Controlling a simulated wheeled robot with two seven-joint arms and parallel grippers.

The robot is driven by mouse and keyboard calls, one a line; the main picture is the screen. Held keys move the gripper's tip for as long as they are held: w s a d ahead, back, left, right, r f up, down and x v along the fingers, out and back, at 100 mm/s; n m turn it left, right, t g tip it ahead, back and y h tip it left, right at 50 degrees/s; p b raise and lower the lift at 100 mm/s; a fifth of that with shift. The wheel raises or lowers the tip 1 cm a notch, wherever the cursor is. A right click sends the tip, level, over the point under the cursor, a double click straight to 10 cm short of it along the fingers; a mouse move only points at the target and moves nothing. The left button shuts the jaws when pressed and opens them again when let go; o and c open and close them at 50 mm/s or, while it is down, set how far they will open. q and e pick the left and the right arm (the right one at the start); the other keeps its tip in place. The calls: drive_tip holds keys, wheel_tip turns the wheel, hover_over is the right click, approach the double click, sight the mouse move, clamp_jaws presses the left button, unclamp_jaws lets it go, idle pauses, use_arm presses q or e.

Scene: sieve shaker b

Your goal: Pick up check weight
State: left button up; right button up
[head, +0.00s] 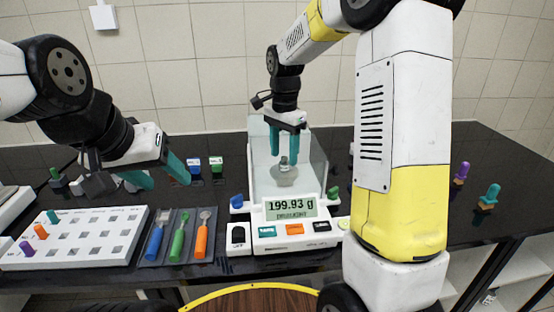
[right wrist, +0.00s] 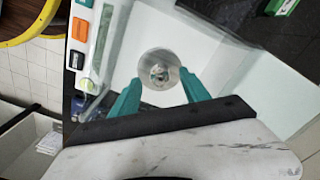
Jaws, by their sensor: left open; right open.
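The check weight (head: 284,163) is a small metal piece standing on the round pan (head: 284,176) of the balance (head: 268,233), whose display reads 199.93 g. In the right wrist view, the weight (right wrist: 159,74) sits near the middle of the round pan (right wrist: 146,60). My right gripper (head: 283,160) is open above the pan, its teal fingers on either side of the weight in the head view. My left gripper (head: 163,176) is open and empty over the table at left.
Clear glass walls (head: 313,165) surround the pan. A white rack (head: 75,238) with colored pegs and a dark tray (head: 177,240) of blue, green and orange tools lie left of the balance. Small colored pieces (head: 489,197) stand at far right. The back of the black table is mostly clear.

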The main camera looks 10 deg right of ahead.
sight(284, 157)
drive_tip(key=shift+d+f, duration=0.1)
drive_tip(key=shift+f, duration=1.45)
clamp_jaws()
drive_tip(key=shift+r, duration=0.1)
